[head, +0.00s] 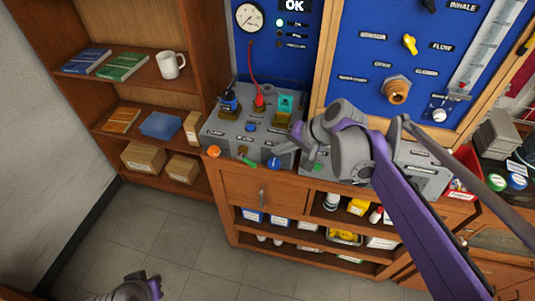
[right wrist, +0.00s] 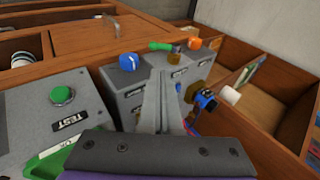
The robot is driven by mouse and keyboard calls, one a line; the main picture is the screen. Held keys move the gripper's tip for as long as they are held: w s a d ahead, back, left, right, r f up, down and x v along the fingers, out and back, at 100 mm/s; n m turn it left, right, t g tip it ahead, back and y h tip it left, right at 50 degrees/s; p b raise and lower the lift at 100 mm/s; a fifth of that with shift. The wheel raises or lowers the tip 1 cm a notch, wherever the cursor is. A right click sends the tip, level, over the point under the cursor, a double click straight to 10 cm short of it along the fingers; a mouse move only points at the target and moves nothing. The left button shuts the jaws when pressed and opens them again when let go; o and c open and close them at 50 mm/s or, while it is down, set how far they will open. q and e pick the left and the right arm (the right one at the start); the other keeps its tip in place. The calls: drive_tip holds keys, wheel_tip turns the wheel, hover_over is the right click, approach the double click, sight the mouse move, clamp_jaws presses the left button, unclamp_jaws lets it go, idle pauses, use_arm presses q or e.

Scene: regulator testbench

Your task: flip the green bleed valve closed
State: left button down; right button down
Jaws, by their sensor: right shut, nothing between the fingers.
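The green bleed valve lever (head: 248,162) is on the front of the grey regulator bench unit (head: 222,140), between an orange knob and a blue knob. In the right wrist view the green lever (right wrist: 160,46) sticks out sideways from a brass body (right wrist: 176,50). My right gripper (head: 284,147) is shut and empty, above the bench unit and to the right of the lever. In the right wrist view its closed fingers (right wrist: 165,85) point towards the unit, apart from the lever. My left gripper (head: 148,288) is low at the bottom left, far from the valve; its jaws are unclear.
The orange knob (head: 214,151) and blue knob (head: 273,163) flank the lever closely. A red hose (head: 251,75) rises from the bench to the blue gauge panel (head: 270,60). A green TEST button (right wrist: 62,96) is on the neighbouring box. Floor in front of the cabinet is clear.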

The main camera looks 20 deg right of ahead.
sight(253, 166)
drive_tip(key=x, duration=1.3)
drive_tip(key=shift+f, duration=0.15)
use_arm(q)
drive_tip(key=shift+s+f, duration=0.1)
drive_tip(key=shift+f, duration=0.25)
use_arm(e)
drive_tip(key=shift+s, duration=0.1)
use_arm(q)
drive_tip(key=shift+f+b, duration=0.15)
drive_tip(key=shift+b, duration=0.15)
use_arm(e)
drive_tip(key=shift+f, duration=0.1)
